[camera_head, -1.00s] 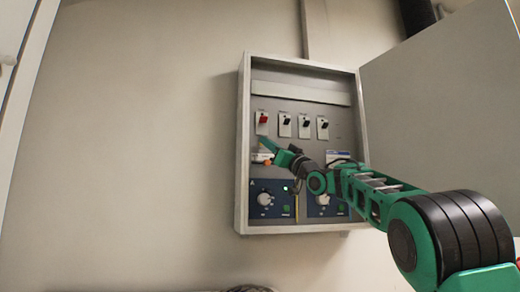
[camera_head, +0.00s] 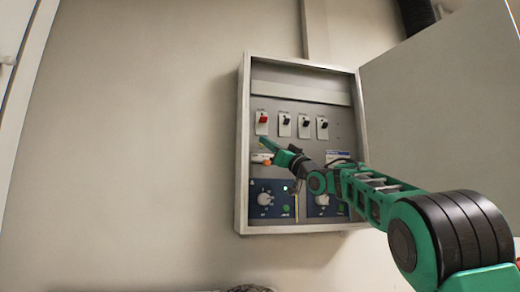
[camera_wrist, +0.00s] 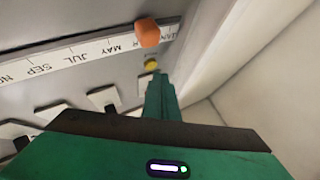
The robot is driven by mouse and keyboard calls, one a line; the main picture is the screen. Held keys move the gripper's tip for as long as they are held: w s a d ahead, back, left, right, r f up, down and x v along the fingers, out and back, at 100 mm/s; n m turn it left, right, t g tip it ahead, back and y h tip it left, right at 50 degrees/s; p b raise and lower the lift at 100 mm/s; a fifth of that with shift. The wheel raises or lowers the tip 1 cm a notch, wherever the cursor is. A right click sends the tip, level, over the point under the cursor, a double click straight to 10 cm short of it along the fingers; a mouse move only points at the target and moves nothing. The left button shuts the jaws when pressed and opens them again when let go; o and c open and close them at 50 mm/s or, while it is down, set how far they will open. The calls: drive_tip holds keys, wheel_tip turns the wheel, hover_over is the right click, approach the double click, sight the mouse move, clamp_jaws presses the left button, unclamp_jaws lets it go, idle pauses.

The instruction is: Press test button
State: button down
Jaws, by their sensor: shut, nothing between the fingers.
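A small round yellow button (camera_wrist: 151,65) sits on the grey panel in the wrist view, beside a tiny label too small to read. My gripper (camera_wrist: 158,78) is shut and empty, its green fingertips just short of the button in the picture. I cannot tell whether they touch it. In the head view my gripper (camera_head: 265,142) points up and left inside the open wall cabinet (camera_head: 242,160), just below the red switch. I cannot make out the yellow button there.
An orange knob (camera_wrist: 147,33) sits on a month scale (camera_wrist: 80,54) close to the fingertips. Several lever switches, one a red switch (camera_head: 263,118), line the panel above. Blue dial units (camera_head: 268,201) are below. The cabinet door (camera_head: 440,100) stands open at right.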

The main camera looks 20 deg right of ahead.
drive_tip(key=shift+w, duration=0.65)
idle(0.8)
drive_tip(key=shift+s, duration=0.15)
idle(0.3)
drive_tip(key=shift+s, duration=0.6)
drive_tip(key=s, duration=0.5)
idle(0.3)
idle(0.8)
